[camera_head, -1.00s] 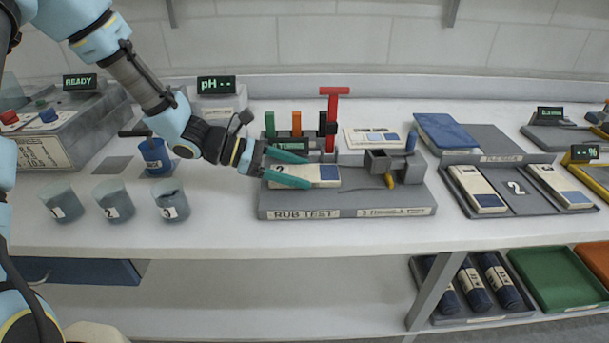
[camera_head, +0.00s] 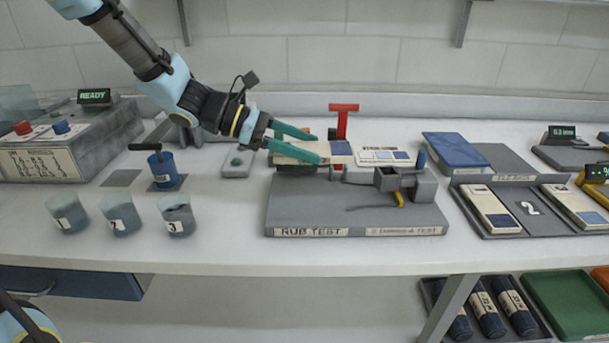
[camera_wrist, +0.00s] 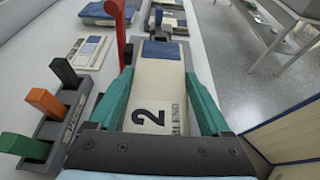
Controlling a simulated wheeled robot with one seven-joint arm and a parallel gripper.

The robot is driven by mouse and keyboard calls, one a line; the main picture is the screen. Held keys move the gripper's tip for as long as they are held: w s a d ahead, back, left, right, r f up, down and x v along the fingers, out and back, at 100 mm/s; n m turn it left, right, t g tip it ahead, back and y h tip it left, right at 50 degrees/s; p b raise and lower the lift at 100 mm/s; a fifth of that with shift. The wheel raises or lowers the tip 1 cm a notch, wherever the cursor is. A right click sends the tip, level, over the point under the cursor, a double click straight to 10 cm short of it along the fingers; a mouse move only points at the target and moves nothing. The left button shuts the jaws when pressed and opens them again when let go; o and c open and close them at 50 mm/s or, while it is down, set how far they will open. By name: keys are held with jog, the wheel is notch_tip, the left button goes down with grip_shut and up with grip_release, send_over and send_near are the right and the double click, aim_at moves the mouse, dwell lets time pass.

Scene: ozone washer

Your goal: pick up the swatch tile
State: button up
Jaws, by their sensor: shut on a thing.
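The swatch tile (camera_head: 340,148) is a long cream tile with a dark blue patch at its far end. In the wrist view the tile (camera_wrist: 158,85) shows a black "2" and the word "BLEND". My gripper (camera_head: 305,148) has its green fingers shut on the tile's long sides. In the wrist view the fingers (camera_wrist: 158,75) lie along both sides of it. The tile is held above the grey rub test base (camera_head: 355,215), apparently clear of it. The fingers cover part of the tile in the head view.
A red T-shaped post (camera_head: 343,122) stands close behind the tile. A reference card (camera_head: 385,156) and a grey block fixture (camera_head: 420,188) are to the right. Several coloured pegs (camera_wrist: 44,102) stand left in the wrist view. Three cups (camera_head: 122,217) stand at the left.

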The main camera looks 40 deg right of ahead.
aim_at(305, 148)
notch_tip(305, 148, up, 18)
jog(key=b, duration=0.1)
jog(key=shift+b, duration=0.3)
